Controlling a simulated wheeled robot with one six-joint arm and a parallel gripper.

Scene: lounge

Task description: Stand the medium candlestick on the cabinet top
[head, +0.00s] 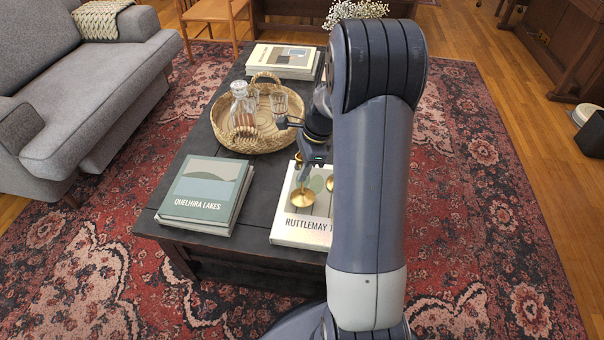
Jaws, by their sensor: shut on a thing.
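Brass candlesticks stand or hang at the white book at the front right of the coffee table (215,140). One candlestick (302,197) shows a round base and a thin stem. A second brass piece (329,184) shows just right of it, partly hidden by my arm. My gripper (308,168) points down among them and is shut on a brass candlestick. My arm hides much of the grip, so I cannot tell which candlestick is held or whether it touches the book. I cannot surely identify the cabinet top.
A round wicker tray (222,132) holds a glass decanter (241,108) and a tumbler (279,102). Books (207,188) lie at the front left, more (282,60) at the back. A grey sofa (75,95) stands left. Dark wooden furniture (568,40) stands far right. Rug lies clear at right.

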